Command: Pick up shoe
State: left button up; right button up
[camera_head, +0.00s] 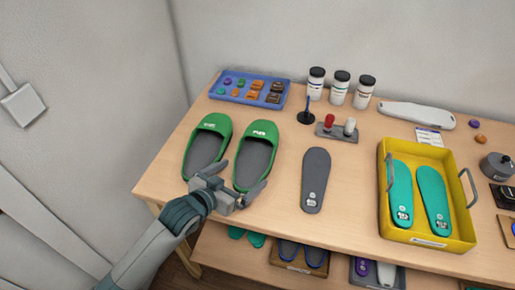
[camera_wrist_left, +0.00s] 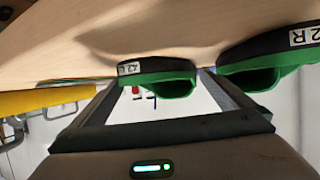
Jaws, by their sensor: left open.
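Two green slip-on shoes with grey insides lie side by side on the left of the table: the left shoe (camera_head: 207,143) and the right shoe (camera_head: 257,152). My left gripper (camera_head: 238,178) is open and empty at their near ends, its fingers spread toward the right shoe's heel. In the left wrist view, upside down, a shoe marked "L" (camera_wrist_left: 157,76) shows between the fingers (camera_wrist_left: 165,98), apart from them. The other shoe, marked "42 R" (camera_wrist_left: 270,60), is to its right. My right gripper is not in view.
On the table (camera_head: 350,225) are a grey insole (camera_head: 315,180), a yellow tray (camera_head: 425,238) with two teal insoles, a blue tray (camera_head: 222,93) of small parts, a stand (camera_head: 338,134) and several jars (camera_head: 341,90). A lower shelf (camera_head: 230,258) holds more footwear.

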aim_at(248, 168)
pick_arm(q)
jog(key=shift+p+x, duration=0.3)
jog(key=shift+x, duration=1.3)
jog(key=shift+r, duration=0.15)
jog(key=shift+c, duration=0.6)
jog(key=c, duration=0.8)
